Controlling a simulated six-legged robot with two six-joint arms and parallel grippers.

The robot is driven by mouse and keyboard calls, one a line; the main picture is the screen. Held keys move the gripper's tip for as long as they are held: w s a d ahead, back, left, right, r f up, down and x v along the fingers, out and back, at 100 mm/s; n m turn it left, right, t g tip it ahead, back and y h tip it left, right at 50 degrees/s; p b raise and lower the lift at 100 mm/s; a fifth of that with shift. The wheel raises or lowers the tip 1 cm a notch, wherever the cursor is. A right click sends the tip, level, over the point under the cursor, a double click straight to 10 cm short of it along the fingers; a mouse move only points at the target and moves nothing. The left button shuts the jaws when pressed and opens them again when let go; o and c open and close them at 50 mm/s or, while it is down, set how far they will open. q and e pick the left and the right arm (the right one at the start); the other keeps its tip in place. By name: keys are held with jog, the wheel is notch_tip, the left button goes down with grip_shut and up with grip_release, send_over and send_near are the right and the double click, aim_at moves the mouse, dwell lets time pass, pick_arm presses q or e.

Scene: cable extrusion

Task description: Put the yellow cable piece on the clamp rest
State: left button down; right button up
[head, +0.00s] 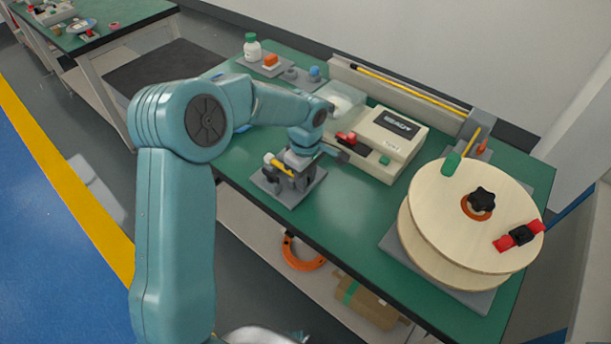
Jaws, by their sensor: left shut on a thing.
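My left gripper (294,169) points down over the clamp rest (300,193), a small grey base with dark upright parts near the front edge of the green table. It is shut on the yellow cable piece (278,163), which shows as a short yellow and pale bit left of the fingers. The gripper hides most of the piece and part of the rest. I cannot tell whether the piece touches the rest. My right gripper is out of view.
A beige machine marked READY (392,138) stands just right of the gripper. A large wooden spool (440,205) fills the table's right end. A long yellow cable (410,88) lies along the back rail. A bottle (252,47) stands at the back left.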

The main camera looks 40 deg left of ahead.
pick_arm(q)
jog(key=shift+f, duration=0.15)
jog(key=c, duration=0.9)
grip_release()
jog(key=shift+c, duration=0.2)
jog(key=shift+r, duration=0.2)
jog(key=shift+r, duration=0.35)
notch_tip(320, 180, up, 11)
jog(key=shift+r+p, duration=0.2)
jog(key=shift+p, duration=0.25)
